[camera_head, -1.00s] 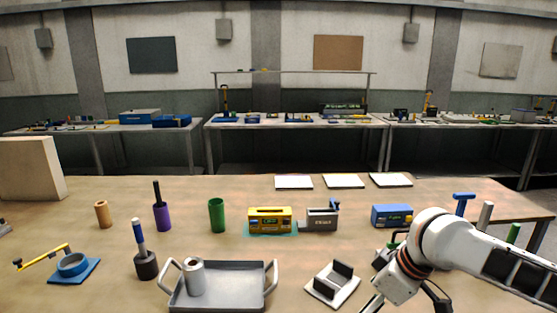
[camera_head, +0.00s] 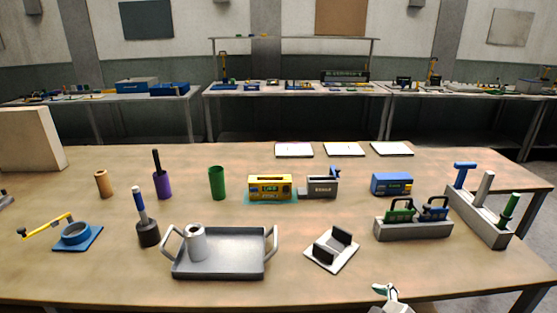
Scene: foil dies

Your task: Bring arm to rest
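A small white and dark piece at the bottom edge, right of the middle, looks like part of my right gripper (camera_head: 388,294). The rest of that arm is out of the frame, and the fingers do not show clearly enough to tell open from shut. It is in front of the table edge, apart from the things on the table. My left gripper is not in view. A grey rack (camera_head: 413,232) holds a green-handled die (camera_head: 400,210) and a blue-handled die (camera_head: 434,209), both upright.
A grey tray (camera_head: 220,267) with a metal roll (camera_head: 196,243) stands at front centre-left. A white plate holder (camera_head: 331,249), a yellow box (camera_head: 270,187), a blue box (camera_head: 391,184) and a long tool rack (camera_head: 479,216) are nearby. The front right of the table is clear.

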